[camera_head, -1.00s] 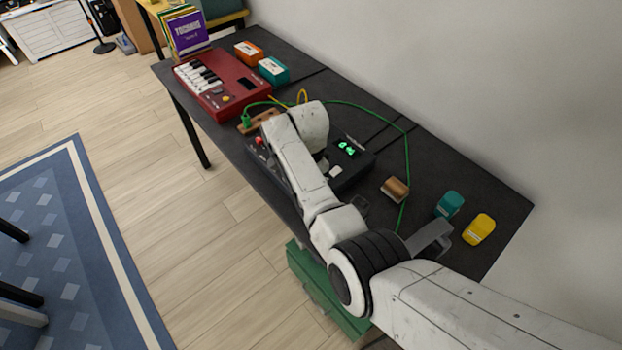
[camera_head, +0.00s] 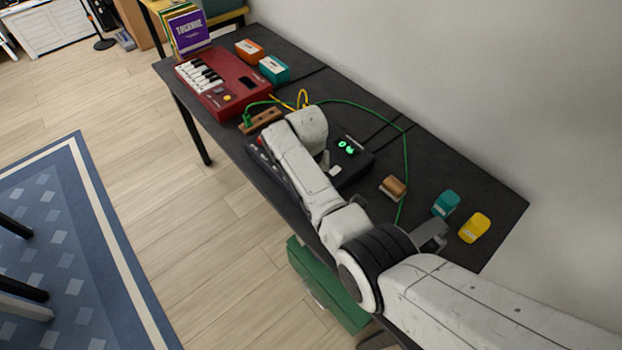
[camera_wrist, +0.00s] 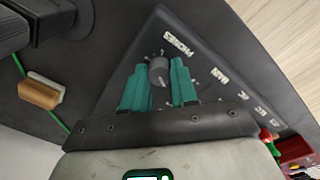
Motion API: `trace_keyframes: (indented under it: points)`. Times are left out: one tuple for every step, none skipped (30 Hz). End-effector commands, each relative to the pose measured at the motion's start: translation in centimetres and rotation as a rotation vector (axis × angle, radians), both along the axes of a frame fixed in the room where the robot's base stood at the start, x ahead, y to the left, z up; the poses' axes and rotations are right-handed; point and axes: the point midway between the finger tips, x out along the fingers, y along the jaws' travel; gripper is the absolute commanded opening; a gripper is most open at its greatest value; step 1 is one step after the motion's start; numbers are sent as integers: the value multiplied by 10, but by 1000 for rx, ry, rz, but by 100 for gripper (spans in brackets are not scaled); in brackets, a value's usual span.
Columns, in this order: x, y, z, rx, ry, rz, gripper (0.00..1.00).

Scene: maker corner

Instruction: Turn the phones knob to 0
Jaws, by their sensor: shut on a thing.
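The dark device with the phones knob shows in the head view (camera_head: 352,166), partly hidden by my arm.
A green cable (camera_head: 406,150) runs along the table. A brown block (camera_head: 393,186), a teal item (camera_head: 446,204) and a yellow item (camera_head: 475,228) lie right of the device. A red keyboard (camera_head: 222,88) stands at the far left. A green crate (camera_head: 325,285) is below the table edge.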

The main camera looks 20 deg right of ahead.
Motion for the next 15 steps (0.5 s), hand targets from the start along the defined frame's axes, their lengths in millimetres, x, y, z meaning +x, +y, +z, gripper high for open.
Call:
trace_keyframes:
  points:
    - [0,0,2,-1,0,44,0]
    - [0,0,2,-1,-1,73,0]
    - [0,0,2,-1,0,110,0]
    - [0,0,2,0,-1,139,0]
    - [0,0,2,0,-1,167,0]
    - [0,0,2,0,-1,205,0]
    - [0,0,2,0,-1,233,0]
    - [0,0,2,-1,-2,262,0]
    - [0,0,2,0,-2,300,0]
    - [0,0,2,-1,-1,328,0]
    - [0,0,2,-1,-1,356,0]
    - [0,0,2,-1,-1,395,0]
    - [0,0,2,-1,-1,423,0]
    - [0,0,2,-1,-1,451,0]
    - [0,0,2,0,-1,489,0]
